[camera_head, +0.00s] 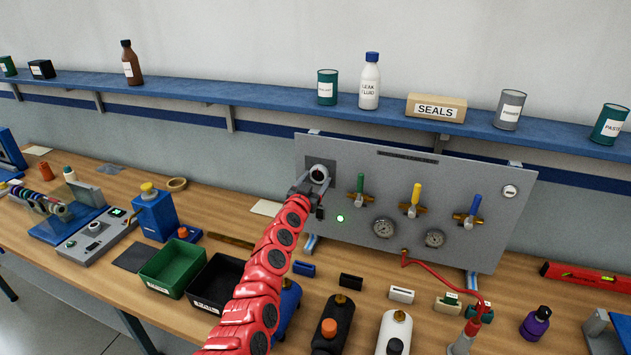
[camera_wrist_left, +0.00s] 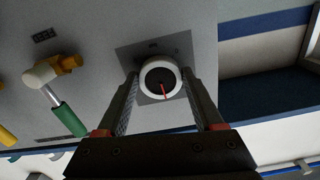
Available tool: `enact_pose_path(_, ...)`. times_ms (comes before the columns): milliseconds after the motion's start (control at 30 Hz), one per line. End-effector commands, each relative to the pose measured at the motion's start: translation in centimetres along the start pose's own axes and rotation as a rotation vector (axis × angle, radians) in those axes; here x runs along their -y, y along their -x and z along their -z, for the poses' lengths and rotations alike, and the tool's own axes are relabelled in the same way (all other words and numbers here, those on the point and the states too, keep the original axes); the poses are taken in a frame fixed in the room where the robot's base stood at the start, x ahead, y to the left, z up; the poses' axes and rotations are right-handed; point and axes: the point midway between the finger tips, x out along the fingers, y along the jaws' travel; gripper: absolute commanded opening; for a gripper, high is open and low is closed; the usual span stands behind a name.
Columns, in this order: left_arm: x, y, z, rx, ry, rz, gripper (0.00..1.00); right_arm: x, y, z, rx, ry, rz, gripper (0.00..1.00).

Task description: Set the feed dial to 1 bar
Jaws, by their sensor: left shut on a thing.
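The feed dial (camera_head: 319,173) is a round white-rimmed knob on a dark square plate at the upper left of the grey panel (camera_head: 480,185). In the left wrist view the dial (camera_wrist_left: 149,88) has a dark face and a red pointer line toward the bottom of the picture. Its scale marks are too small to read. My left gripper (camera_head: 309,187) reaches up to the dial. In the left wrist view its two fingers (camera_wrist_left: 159,75) lie on either side of the rim, shut on the dial. My right gripper is out of view.
Green (camera_head: 360,185), yellow (camera_head: 415,197) and blue (camera_head: 474,206) valve levers stand right of the dial. Two gauges (camera_head: 384,228) sit below them. A red hose (camera_head: 440,264) leaves the panel's lower edge. Bins and bottles crowd the bench in front.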

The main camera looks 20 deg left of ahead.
Motion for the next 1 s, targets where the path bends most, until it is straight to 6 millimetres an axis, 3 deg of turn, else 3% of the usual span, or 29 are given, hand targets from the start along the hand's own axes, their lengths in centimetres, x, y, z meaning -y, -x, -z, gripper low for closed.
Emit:
enact_pose_path(267,-0.2,0.0,0.1,-0.001,0.177,-0.001,0.13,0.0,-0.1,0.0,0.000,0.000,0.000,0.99)
enact_pose_path(1000,-0.5,0.0,0.3,0.001,0.878,-0.001,0.13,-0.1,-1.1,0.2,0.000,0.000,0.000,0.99)
